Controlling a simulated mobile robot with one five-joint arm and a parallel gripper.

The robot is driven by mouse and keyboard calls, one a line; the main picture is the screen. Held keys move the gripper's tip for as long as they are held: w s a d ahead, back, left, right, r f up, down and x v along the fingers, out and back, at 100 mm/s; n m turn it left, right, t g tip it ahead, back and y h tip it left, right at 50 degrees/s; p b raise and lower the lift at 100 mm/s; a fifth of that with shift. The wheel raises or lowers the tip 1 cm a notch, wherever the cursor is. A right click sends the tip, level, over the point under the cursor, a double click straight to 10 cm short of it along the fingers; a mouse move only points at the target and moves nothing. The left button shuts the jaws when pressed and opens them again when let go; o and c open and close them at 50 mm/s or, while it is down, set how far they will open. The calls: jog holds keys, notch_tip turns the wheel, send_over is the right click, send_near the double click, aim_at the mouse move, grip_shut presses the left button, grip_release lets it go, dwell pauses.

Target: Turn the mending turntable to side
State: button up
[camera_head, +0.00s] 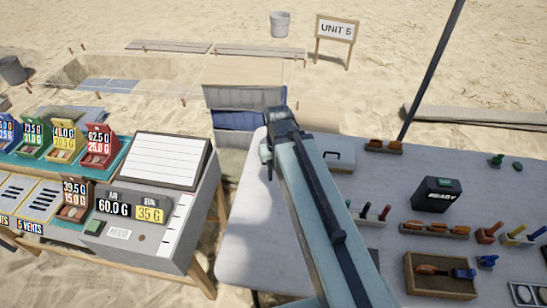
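I cannot make out a mending turntable in the head view. My arm reaches away from the lower right over the left part of the white table (262,240). My gripper (268,152) is at the arm's far end, near that table's far left edge. It is dark and seen from behind, and the arm hides most of it. I cannot see its fingertips clearly or anything held in it.
A grey weighing console (150,225) and coloured bins stand on the left table. A dark pole (432,70) rises behind.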

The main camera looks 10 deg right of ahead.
jog(key=w+f+m+b, duration=0.1)
jog(key=w+f+b, duration=0.1)
jog(key=w, duration=0.4)
jog(key=w+d+f+m+b, duration=0.1)
jog(key=w+f+m+b, duration=0.1)
jog(key=w, duration=0.4)
jog(key=w+d+f+m+b, duration=0.1)
jog(key=w, duration=0.5)
jog(key=shift+d+f+b, duration=0.15)
jog(key=shift+f+b, duration=0.25)
jog(key=shift+w+m, duration=0.4)
jog(key=shift+w, duration=0.05)
jog(key=shift+s+f+b, duration=0.1)
jog(key=shift+f+b, duration=0.25)
notch_tip(320, 180, down, 7)
jog(key=b, duration=0.7)
jog(key=shift+f, duration=0.15)
grip_shut()
